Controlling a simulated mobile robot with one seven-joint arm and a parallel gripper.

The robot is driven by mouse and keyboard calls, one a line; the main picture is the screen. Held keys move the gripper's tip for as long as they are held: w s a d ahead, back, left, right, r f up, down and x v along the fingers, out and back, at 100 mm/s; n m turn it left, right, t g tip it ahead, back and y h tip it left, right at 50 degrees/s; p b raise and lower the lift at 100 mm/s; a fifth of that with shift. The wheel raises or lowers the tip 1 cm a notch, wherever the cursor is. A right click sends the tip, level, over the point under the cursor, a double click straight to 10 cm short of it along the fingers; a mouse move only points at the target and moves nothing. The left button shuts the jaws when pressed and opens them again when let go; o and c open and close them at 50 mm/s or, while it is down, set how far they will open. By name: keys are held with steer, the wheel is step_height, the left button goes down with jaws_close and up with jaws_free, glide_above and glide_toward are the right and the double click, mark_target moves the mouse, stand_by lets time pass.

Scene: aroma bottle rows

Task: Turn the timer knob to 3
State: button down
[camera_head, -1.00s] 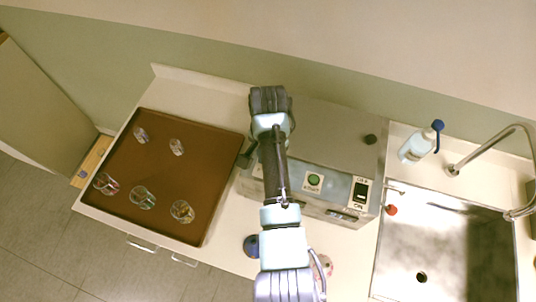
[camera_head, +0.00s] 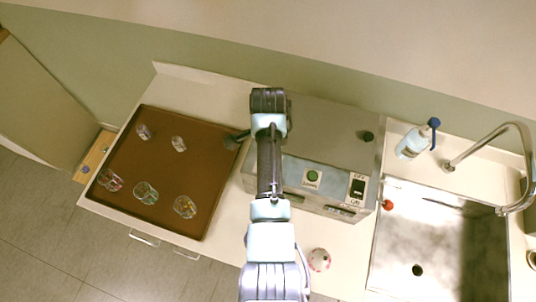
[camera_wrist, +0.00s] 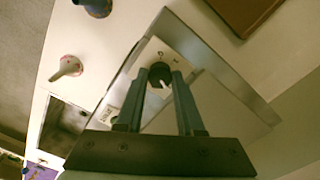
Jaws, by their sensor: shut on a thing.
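The timer knob (camera_wrist: 159,73) is a small dark round knob with a white pointer mark, on a pale panel of the grey machine (camera_head: 338,130). In the wrist view its pointer points toward the lower right; the dial marks around it are too small to read. My gripper (camera_wrist: 161,78) is shut on the knob, one finger on each side of it.
A brown tray (camera_head: 160,165) with several glass vessels stands left. A sink (camera_head: 440,240), white bottle (camera_head: 411,145) and faucet (camera_head: 490,140) are right. A pink-white flask (camera_head: 319,260) stands in front.

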steer(key=shift+w+d+r, duration=0.1)
steer(key=shift+w, duration=0.05)
steer(key=c, duration=0.5)
jaws_free()
steer(key=shift+r+p, duration=0.95)
steer(key=shift+r, duration=5.5)
